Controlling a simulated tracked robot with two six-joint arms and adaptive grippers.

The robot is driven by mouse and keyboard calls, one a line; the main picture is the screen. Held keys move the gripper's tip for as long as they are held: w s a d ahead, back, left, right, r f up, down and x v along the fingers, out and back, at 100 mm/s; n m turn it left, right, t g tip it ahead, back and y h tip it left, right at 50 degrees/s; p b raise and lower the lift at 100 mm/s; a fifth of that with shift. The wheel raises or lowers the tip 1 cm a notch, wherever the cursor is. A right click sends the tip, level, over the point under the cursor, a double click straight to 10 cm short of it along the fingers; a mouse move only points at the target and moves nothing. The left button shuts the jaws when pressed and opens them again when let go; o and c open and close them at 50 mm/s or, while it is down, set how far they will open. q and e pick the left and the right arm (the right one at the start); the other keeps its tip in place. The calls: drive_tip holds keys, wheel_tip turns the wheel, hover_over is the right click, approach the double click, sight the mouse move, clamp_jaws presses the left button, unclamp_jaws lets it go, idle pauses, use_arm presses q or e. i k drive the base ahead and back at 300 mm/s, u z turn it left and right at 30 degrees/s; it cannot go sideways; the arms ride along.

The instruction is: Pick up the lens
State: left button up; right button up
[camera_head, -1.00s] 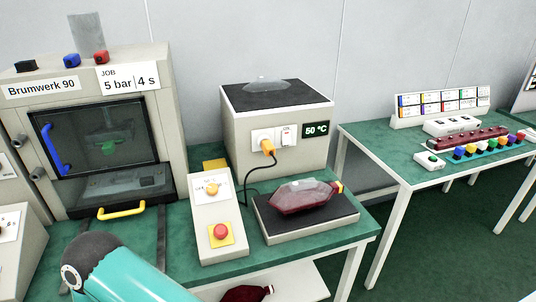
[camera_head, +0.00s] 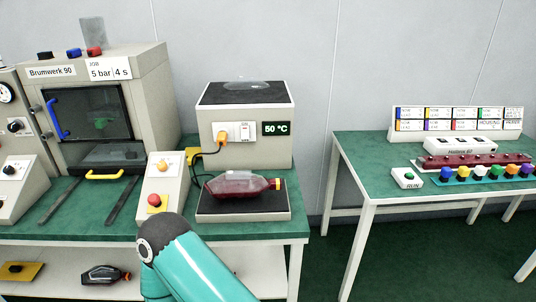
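A clear, low-domed part (camera_head: 246,84), which looks like a lens, lies on the dark top of the grey box marked 50 °C (camera_head: 210,120). A dark red lamp (camera_head: 238,186) with a clear upper part and a yellow end lies on a black pad (camera_head: 270,207) in front of that box. Which of the clear parts the task means cannot be told. A teal link of my arm reaches up from the bottom middle. Neither of my grippers shows.
A press with a window and yellow handle (camera_head: 104,176) stands left. A control box with a red button (camera_head: 154,200) stands beside the pad. An orange-plugged cable loops by the grey box. A second table (camera_head: 350,160) at right holds colored parts; a floor gap separates the tables.

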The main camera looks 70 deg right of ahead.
sight(231, 180)
drive_tip(key=z, duration=0.35)
drive_tip(key=k, duration=0.2)
drive_tip(key=u, duration=0.95)
drive_tip(key=i, duration=0.1)
drive_tip(key=z, duration=3)
drive_tip(key=i, duration=1)
drive_tip(key=u, duration=0.15)
